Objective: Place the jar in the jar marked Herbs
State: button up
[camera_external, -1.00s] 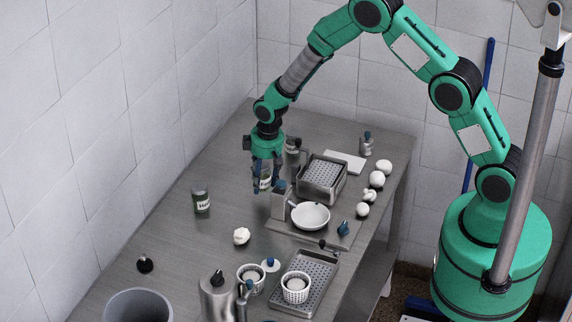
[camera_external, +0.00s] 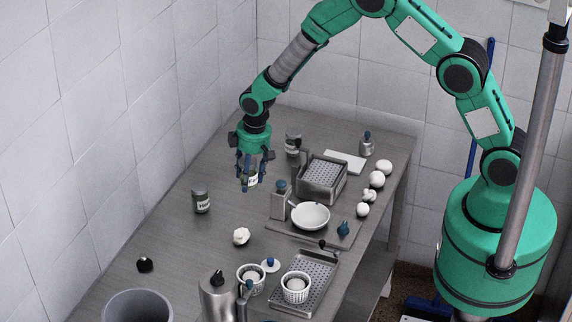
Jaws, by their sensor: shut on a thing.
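My gripper (camera_external: 250,182) is shut on a small jar (camera_external: 252,178) with a pale label, held above the table left of the metal bottle with a blue cap. The fingers hide much of this jar, and I cannot read its label. A dark green jar (camera_external: 201,201) with a white label stands upright on the table, to the left of my gripper and nearer the camera. Its label starts with what looks like "He"; the rest is too small to read. The two jars are apart.
A grey jar (camera_external: 293,142) stands behind my gripper. A perforated metal basket (camera_external: 323,180), a blue-capped bottle (camera_external: 280,202) and a white bowl (camera_external: 310,215) stand to the right. A garlic bulb (camera_external: 241,236) lies in front. The table around the green jar is clear.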

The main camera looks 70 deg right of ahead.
jog(key=a+r, duration=0.1)
jog(key=a+r+p, duration=0.1)
jog(key=shift+s+a+r+n, duration=0.1)
jog(key=shift+a+r+n, duration=0.05)
jog(key=shift+a+n, duration=0.2)
jog(key=p, duration=0.3)
send_over(197, 185)
jog(key=shift+s+f, duration=0.3)
jog(key=shift+f, duration=0.5)
jog(key=shift+f, duration=0.1)
jog(key=shift+f+p, duration=0.4)
jog(key=shift+f, duration=1.25)
jog(key=shift+f, duration=0.1)
